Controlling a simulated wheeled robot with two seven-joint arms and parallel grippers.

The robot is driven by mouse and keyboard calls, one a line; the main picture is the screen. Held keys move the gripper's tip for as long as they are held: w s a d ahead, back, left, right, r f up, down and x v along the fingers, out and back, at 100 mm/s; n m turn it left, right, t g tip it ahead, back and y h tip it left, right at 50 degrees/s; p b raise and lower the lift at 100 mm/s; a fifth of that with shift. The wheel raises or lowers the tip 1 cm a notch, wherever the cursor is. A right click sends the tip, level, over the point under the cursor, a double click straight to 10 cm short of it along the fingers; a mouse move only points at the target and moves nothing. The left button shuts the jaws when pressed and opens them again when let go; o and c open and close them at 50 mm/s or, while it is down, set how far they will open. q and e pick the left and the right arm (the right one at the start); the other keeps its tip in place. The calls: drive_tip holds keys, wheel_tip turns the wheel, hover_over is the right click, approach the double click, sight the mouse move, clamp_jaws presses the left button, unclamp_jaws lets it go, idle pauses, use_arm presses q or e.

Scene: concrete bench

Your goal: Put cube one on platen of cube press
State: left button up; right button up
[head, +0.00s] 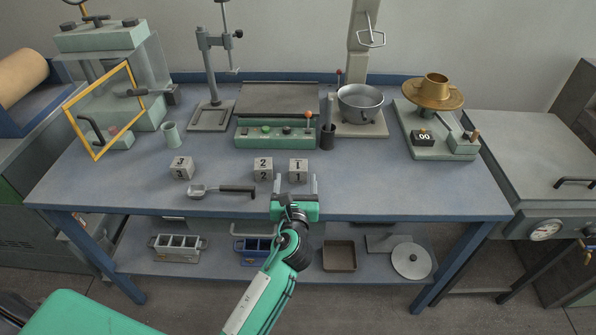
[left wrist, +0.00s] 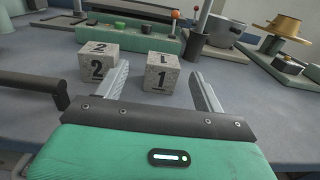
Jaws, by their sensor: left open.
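Cube one (head: 298,169) is a grey concrete cube marked 1, standing near the bench's front edge. It also shows in the left wrist view (left wrist: 162,74). My left gripper (head: 295,180) is open and empty; its fingertips in the left wrist view (left wrist: 160,72) appear to either side of cube one, with gaps. I cannot tell how far they reach along it. The cube press (head: 103,88) looks to be the pale green machine at the back left, with a clear shield and a yellow-framed guard (head: 104,112). Its platen is not clearly visible. My right gripper is not in view.
Cube two (head: 263,169) stands close left of cube one, and cube three (head: 181,168) farther left. A scoop (head: 221,190) lies in front of them. Behind are a green control box (head: 275,132), a bowl (head: 361,103) and a dark cylinder (head: 327,137). The bench's front right is clear.

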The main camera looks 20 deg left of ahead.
sight(298, 164)
use_arm(q)
drive_tip(key=shift+x, duration=1.45)
drive_tip(key=x, duration=0.4)
drive_tip(key=shift+w+d+f, duration=0.2)
drive_tip(key=shift+w+f, duration=0.05)
drive_tip(key=shift+w, duration=0.05)
drive_tip(key=c, duration=1.3)
drive_tip(key=shift+r, duration=0.2)
drive_tip(key=shift+c, duration=0.2)
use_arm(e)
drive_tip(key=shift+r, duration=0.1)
